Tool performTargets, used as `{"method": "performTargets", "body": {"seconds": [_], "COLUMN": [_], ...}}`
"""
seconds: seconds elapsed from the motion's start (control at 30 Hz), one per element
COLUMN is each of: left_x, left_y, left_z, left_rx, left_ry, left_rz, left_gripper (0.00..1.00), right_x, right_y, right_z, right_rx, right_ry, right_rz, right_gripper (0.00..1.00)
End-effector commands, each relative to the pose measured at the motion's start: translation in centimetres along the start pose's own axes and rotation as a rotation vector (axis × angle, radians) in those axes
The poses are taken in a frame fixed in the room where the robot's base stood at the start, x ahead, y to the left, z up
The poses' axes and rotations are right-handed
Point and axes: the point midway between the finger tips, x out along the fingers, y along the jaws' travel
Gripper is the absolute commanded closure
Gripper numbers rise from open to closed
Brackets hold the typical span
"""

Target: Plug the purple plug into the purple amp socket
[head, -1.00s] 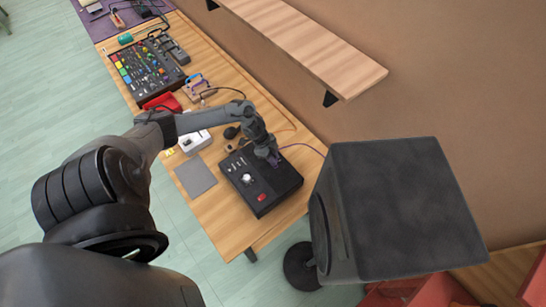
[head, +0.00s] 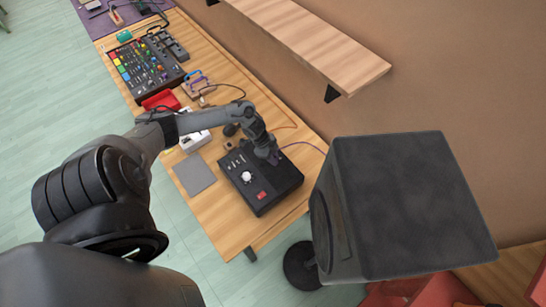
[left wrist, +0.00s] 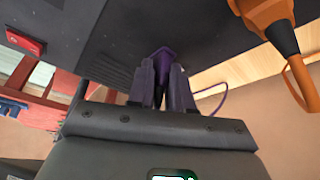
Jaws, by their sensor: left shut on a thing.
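The amp is a black box (head: 262,196) near the close end of the wooden bench, with a white knob and a red switch on top. My left gripper (head: 273,157) points down at the amp's far right part. In the left wrist view, its fingers (left wrist: 162,88) are shut on the purple plug (left wrist: 162,58), whose end meets the amp's dark face (left wrist: 105,35). The purple socket is hidden there, and I cannot tell how deep the plug sits. A purple cable (head: 314,147) runs off right. My right gripper is not in view.
An orange plug (left wrist: 265,14) with its cable stands on the amp to the right in the wrist view. A grey pad (head: 194,174) lies left of the amp.

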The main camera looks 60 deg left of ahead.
Motion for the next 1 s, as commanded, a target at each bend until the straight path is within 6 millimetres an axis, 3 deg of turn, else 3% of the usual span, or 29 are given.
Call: {"method": "performTargets", "body": {"seconds": [0.03,0.07,0.27,0.67,1.0], "left_x": [0.2,0.2,0.1,-0.6,-5.8], "left_y": [0.0,0.0,0.0,0.0,0.0], "left_z": [0.1,0.1,0.1,0.1,0.1], "left_rx": [0.000,0.000,0.000,0.002,0.005], "left_ry": [0.000,0.000,-0.001,0.000,-0.004], "left_rz": [0.000,0.000,0.000,0.000,0.000], "left_gripper": [1.00,0.79,0.50,0.50,0.50], "right_x": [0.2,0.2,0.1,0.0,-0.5], "right_y": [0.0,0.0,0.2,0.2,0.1], "right_z": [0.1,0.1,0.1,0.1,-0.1], "right_rx": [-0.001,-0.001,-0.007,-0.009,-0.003], "right_ry": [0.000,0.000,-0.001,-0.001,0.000], "right_rz": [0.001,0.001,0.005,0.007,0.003], "right_gripper": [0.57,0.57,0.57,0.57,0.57]}}
